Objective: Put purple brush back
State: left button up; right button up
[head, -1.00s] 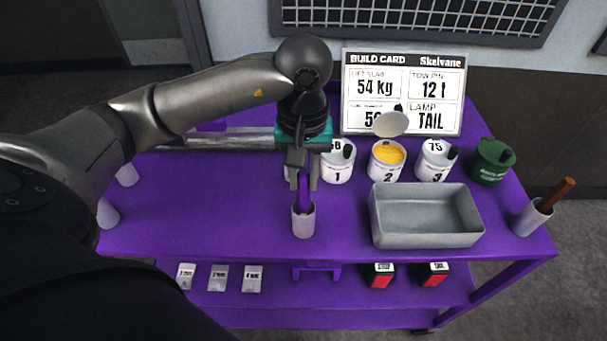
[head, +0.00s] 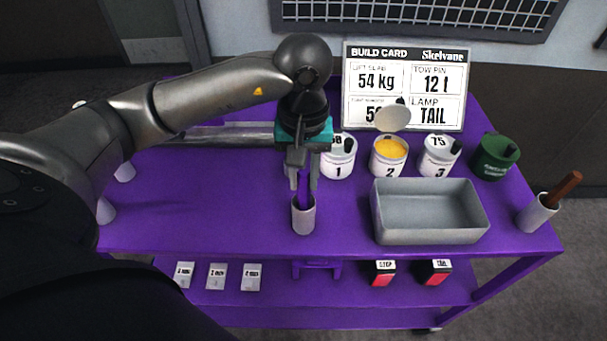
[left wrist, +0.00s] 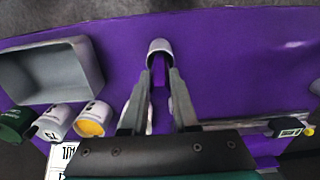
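The purple brush (head: 303,199) stands in a pale cup (head: 303,219) near the table's front edge, its lower end hidden inside. My left gripper (head: 303,184) points down just above the cup, its fingers on either side of the brush handle. In the left wrist view the fingers (left wrist: 161,76) are spread, with the purple handle (left wrist: 159,68) between them and the cup (left wrist: 160,47) just beyond the tips. The handle looks clear of the fingers, though purple on purple makes its edges hard to see. My right gripper is not in view.
A grey bin (head: 430,238) stands right of the cup. Behind it are several white tins, one open with yellow contents (head: 388,149), and a green pot (head: 494,157). A second cup (head: 537,213) holds a brown-handled tool.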

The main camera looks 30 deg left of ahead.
pick_arm(q)
jog(key=o, duration=0.5)
jog(key=shift+r, duration=0.1)
notch_tip(320, 180, up, 15)
jog(key=shift+r+p, duration=0.1)
jog(key=shift+p, duration=1.1)
